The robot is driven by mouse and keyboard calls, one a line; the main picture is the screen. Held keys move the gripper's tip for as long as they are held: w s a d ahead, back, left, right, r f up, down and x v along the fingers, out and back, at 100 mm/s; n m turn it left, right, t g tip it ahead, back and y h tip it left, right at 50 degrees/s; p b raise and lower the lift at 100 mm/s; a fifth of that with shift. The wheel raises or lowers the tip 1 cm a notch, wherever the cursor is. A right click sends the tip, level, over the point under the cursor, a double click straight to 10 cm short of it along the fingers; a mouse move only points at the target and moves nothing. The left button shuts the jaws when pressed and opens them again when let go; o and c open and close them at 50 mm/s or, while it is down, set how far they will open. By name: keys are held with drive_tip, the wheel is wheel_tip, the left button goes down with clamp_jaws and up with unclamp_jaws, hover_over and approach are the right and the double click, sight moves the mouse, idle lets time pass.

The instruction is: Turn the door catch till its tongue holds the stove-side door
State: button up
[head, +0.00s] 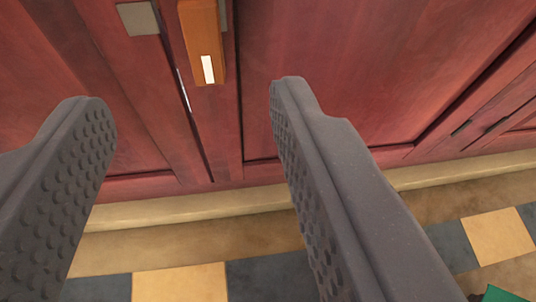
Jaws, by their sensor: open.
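The door catch (203,45) is an orange-brown wooden bar with a white mark near its lower end. It hangs almost upright at the top of the view, beside the gap between two red doors, and its upper end is cut off. The left door (60,60) and the right door (350,60) both look closed; I cannot tell which is stove-side. A grey square plate (139,18) sits on the left door's edge, clear of the catch. My gripper (188,95) is open and empty, its ridged fingertips on either side of the catch's lower end and apart from it.
A pale plinth (180,209) runs along the bottom of the doors. Below it is a checkered floor (180,283) in tan and dark grey. A green thing (503,294) shows at the bottom right corner. More red door panelling continues at the right.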

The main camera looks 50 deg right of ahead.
sight(203, 30)
drive_tip(key=b+x, duration=0.2)
drive_tip(key=x, duration=1)
drive_tip(key=shift+w+d+f+b, duration=0.1)
drive_tip(key=shift+w+d+b, duration=0.15)
drive_tip(key=shift+b, duration=0.15)
clamp_jaws()
